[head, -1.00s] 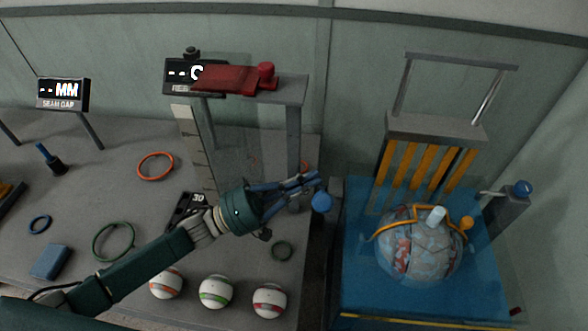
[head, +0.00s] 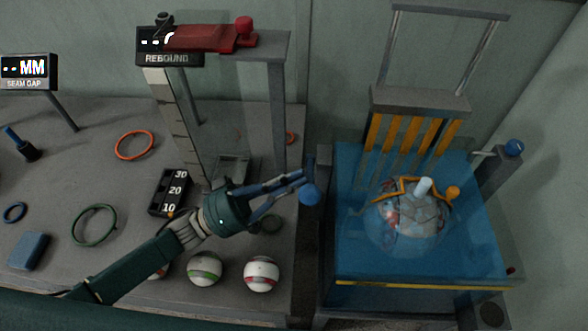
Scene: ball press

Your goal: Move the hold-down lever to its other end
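A round blue knob (head: 310,195) shows at the near left side of the blue press bed, right by my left gripper's fingertips. It looks like a lever's end; its arm is mostly hidden by the fingers. My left gripper (head: 308,178) reaches in from the left, its tips just above and against or very close to this knob. I cannot tell whether they grip it. A second blue knob (head: 513,147) ends a short lever on the post at the press's right. An orange bar with an orange knob (head: 453,193) lies over the patterned ball (head: 412,218). My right gripper is not in view.
The press frame with yellow-striped plate (head: 418,100) stands behind the ball. A rebound stand with a red lever (head: 205,38) rises behind my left arm. White striped balls (head: 261,274) lie in front of the arm. Rings and a blue block (head: 30,251) lie left.

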